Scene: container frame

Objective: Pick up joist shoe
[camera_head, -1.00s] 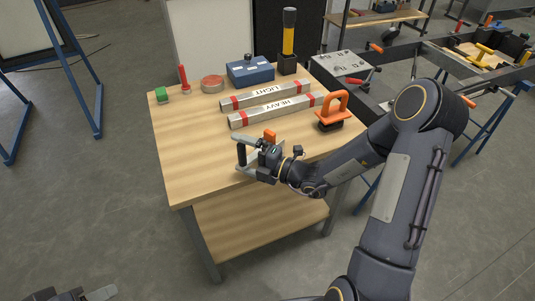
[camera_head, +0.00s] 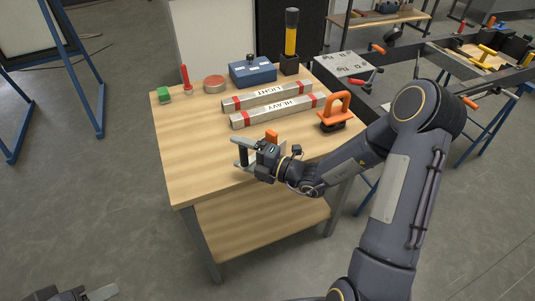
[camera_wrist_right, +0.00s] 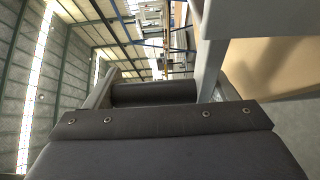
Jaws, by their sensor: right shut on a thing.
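The joist shoe is a small grey metal piece with a black round grip (camera_head: 243,154) and seems to include an orange part (camera_head: 271,135). It is near the table's front edge, largely hidden by my right gripper (camera_head: 242,153). That gripper reaches in from the right, its two fingers on either end of the black grip. In the right wrist view the dark grip (camera_wrist_right: 154,92) spans between the two fingers. A pale metal plate (camera_wrist_right: 218,20) stands beside it. My left gripper (camera_head: 88,294) shows only partly at the bottom left, away from the table.
Behind on the wooden table (camera_head: 190,150) lie the LIGHT bar (camera_head: 266,95) and HEAVY bar (camera_head: 277,110). An orange-handled tool (camera_head: 335,112) stands to the right. A blue box (camera_head: 252,72) and a red tin (camera_head: 215,84) are at the back. The table's left front is clear.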

